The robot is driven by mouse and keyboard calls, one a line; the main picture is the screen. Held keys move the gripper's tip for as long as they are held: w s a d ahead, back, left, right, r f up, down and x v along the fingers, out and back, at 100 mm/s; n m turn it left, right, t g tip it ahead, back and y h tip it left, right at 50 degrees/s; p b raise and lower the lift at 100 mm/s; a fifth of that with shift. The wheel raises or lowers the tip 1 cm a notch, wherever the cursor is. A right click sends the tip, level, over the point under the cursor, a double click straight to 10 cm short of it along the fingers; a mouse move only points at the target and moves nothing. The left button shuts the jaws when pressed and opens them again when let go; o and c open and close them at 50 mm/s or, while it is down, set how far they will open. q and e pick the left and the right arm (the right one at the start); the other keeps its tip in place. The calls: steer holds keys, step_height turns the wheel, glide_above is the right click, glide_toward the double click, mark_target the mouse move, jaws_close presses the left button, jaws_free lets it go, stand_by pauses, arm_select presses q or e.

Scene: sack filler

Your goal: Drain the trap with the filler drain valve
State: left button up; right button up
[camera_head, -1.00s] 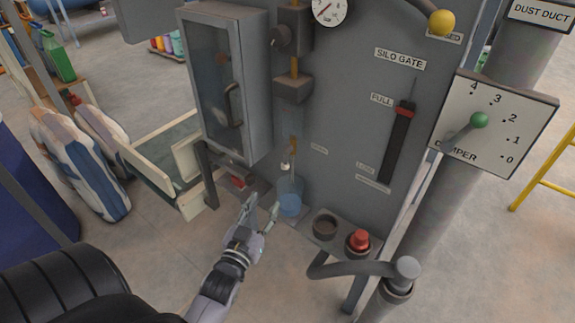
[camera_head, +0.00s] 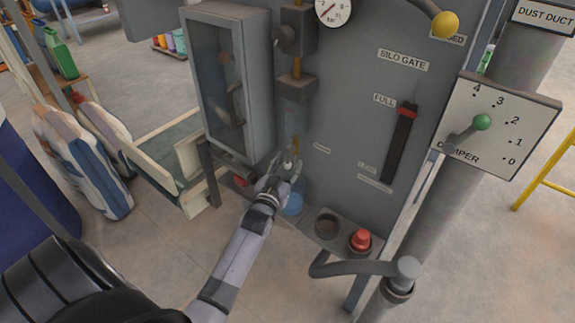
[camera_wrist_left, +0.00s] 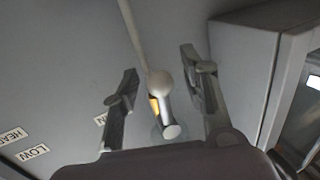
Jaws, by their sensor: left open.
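The drain valve shows in the left wrist view as a small pale fitting (camera_wrist_left: 168,115) with a rounded knob, a yellow patch and a thin pale rod running up from it. In the head view its light knob (camera_head: 288,160) sits low on the grey panel, under the vertical pipe and trap fittings (camera_head: 294,112). My left gripper (camera_head: 284,170) is open at the valve; in the wrist view its two fingers (camera_wrist_left: 160,80) stand on either side of the fitting, with gaps visible. A blue container (camera_head: 292,206) is below, partly hidden by the gripper. My right gripper is out of view.
A grey cabinet (camera_head: 231,85) juts out left of the valve. A ledge with a red button (camera_head: 360,240) and a thick hose (camera_head: 345,262) is at the lower right. The damper plate (camera_head: 500,120) and silo gate slot (camera_head: 400,145) are farther right.

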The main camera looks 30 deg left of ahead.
arm_select(q)
jaws_close()
stand_by(0.6)
stand_by(0.3)
